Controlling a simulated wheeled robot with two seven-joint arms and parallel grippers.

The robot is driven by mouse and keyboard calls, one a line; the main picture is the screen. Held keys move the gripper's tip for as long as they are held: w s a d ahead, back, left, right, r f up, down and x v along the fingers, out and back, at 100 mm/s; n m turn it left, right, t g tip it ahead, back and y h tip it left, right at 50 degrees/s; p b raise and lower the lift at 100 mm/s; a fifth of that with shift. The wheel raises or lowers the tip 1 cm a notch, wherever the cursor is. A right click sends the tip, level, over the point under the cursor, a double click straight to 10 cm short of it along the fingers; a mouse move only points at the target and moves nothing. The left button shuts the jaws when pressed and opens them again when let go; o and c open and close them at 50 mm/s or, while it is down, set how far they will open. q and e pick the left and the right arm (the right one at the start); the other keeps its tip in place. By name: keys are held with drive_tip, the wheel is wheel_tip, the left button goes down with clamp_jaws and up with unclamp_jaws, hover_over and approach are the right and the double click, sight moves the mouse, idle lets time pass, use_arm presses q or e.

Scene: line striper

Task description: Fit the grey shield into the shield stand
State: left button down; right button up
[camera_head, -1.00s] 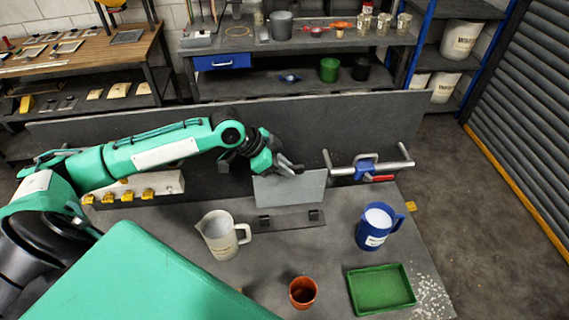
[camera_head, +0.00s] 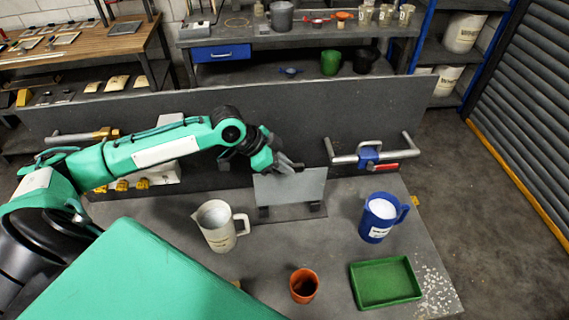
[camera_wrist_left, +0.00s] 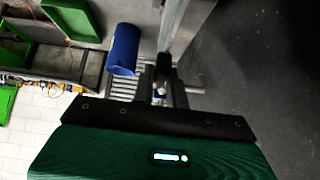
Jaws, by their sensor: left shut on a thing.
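The grey shield (camera_head: 290,188) is a flat, upright panel near the middle of the bench in the head view. My left gripper (camera_head: 290,166) is shut on its top edge. The shield stand (camera_head: 292,214), a dark low base with two small black clips, is directly below it. The shield's lower edge meets the clips in the picture; I cannot tell whether it sits in them or just above or behind. In the left wrist view my left gripper's fingers (camera_wrist_left: 160,88) are partly hidden by its housing. My right gripper is not in view.
A cream jug (camera_head: 219,227) stands front-left of the stand and a blue jug (camera_head: 380,217) to its right. An orange cup (camera_head: 304,285) and a green tray (camera_head: 385,283) are nearer. A dark upright panel (camera_head: 300,125) with a metal handle (camera_head: 372,153) stands behind.

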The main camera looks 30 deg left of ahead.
sight(284, 174)
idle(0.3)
use_arm(q)
drive_tip(key=shift+f, duration=0.55)
idle(0.3)
drive_tip(key=shift+f, duration=0.25)
idle(0.6)
drive_tip(key=shift+f+b, duration=0.4)
drive_tip(key=shift+f, duration=1.1)
idle(0.4)
